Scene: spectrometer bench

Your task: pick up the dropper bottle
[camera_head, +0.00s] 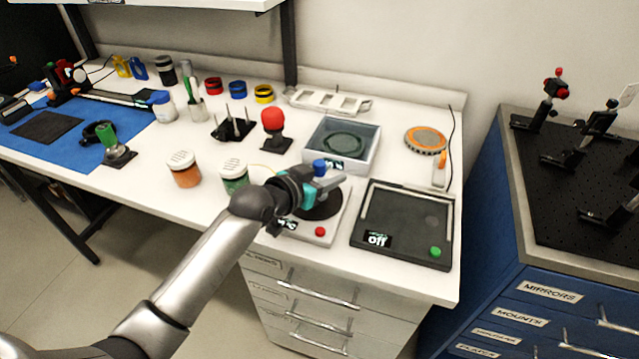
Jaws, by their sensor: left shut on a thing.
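My left gripper (326,183) reaches in from the lower left and is shut on a small bottle with a blue top (320,167), which looks like the dropper bottle. Only the blue top shows clearly; the fingers hide the rest. The gripper is over a white device with a round black plate (319,209) and a red button. I cannot tell whether the bottle touches that plate. My right gripper is not in view.
A black flat device with a green button (405,225) lies to the right. A grey open-topped box (342,147) stands behind. A green-labelled jar (234,177) and an orange jar (184,170) stand left of the gripper. The bench's front edge is close.

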